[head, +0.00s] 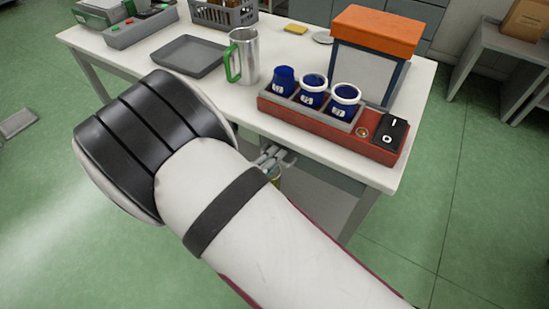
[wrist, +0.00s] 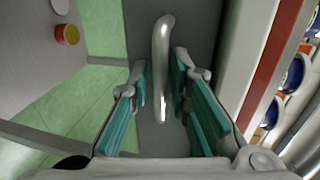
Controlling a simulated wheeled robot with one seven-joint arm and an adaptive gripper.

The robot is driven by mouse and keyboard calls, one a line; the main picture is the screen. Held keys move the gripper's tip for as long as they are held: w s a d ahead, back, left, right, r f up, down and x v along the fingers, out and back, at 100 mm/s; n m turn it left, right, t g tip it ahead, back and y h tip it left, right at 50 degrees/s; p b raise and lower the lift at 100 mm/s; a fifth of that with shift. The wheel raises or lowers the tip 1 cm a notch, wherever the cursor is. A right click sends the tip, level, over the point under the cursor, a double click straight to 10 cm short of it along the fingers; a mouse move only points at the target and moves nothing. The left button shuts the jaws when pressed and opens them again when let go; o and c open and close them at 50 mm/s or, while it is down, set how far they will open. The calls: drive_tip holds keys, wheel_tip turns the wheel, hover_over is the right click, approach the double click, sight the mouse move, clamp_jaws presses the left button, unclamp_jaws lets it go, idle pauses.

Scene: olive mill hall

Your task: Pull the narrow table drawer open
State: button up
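The narrow drawer's grey front (wrist: 198,25) fills the upper middle of the wrist view. A bar-shaped metal handle (wrist: 161,75) stands on it. My gripper (wrist: 160,64) is open, with its teal-padded fingers on either side of the handle. Gaps show between the handle and both fingers, so they look apart from it. In the head view my gripper (head: 272,160) shows only partly, below the table's front edge. My arm hides the drawer front and the handle there. I cannot see any gap of an opened drawer.
The white table (head: 290,131) carries a red tray (head: 330,137) of blue mugs, an orange-lidded box (head: 377,30), a steel mug (head: 244,55) and a grey tray (head: 188,56). A red-and-yellow can (wrist: 67,35) is at the wrist view's left.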

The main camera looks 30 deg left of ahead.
clamp_jaws()
